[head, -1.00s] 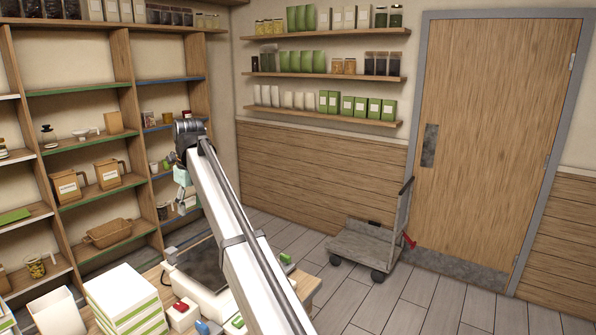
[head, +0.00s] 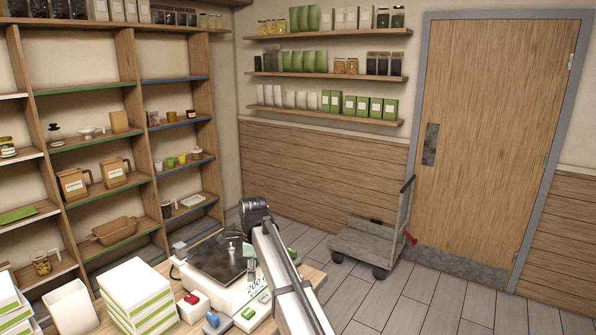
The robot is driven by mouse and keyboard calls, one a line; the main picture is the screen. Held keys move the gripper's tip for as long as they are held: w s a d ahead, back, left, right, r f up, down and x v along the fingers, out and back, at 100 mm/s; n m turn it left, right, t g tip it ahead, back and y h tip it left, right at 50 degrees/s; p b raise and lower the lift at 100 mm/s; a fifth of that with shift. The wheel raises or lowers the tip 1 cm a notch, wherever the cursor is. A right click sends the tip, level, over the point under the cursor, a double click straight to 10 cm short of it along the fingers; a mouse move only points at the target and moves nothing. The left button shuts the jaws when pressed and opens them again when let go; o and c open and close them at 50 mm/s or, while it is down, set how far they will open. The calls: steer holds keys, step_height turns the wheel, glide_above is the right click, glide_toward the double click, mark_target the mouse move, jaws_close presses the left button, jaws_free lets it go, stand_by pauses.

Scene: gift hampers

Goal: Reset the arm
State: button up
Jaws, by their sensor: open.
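My arm reaches in from the bottom of the head view, with its wrist bend above the wooden bench. My gripper (head: 236,248) hangs below that bend, over the dark plate of a white weighing scale (head: 205,280). It is small and partly hidden by my arm. It is open, and I see nothing held in it. I cannot tell how far above the plate it is.
A red-buttoned block (head: 193,304), a blue block (head: 212,322) and a green block (head: 247,314) lie in front of the scale. White-and-green boxes (head: 139,296) are stacked left. Shelves (head: 137,140) stand behind. A trolley (head: 365,243) stands on open floor near the door.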

steer(key=s+d+f+n, duration=0.1)
steer(key=d+f, duration=0.2)
steer(key=s+d+f+n, duration=0.1)
steer(key=s+d+f, duration=0.1)
steer(key=f, duration=0.1)
steer(key=s+d+f+n, duration=0.1)
steer(key=d+f, duration=0.2)
steer(key=shift+s+d+f+n, duration=0.15)
steer(key=shift+d+f+n, duration=0.05)
steer(key=shift+d+n, duration=0.15)
steer(key=s+d+f+n, duration=1.4)
steer(key=s+d+f, duration=0.75)
steer(key=s, duration=0.25)
steer(key=s+f+g+b, duration=0.7)
steer(key=s+f+b, duration=0.3)
steer(key=s+f, duration=1.7)
steer(key=shift+s+d+f+g+h, duration=0.3)
steer(key=shift+s+d+h, duration=0.15)
steer(key=shift+s, duration=0.65)
steer(key=shift+w, duration=0.1)
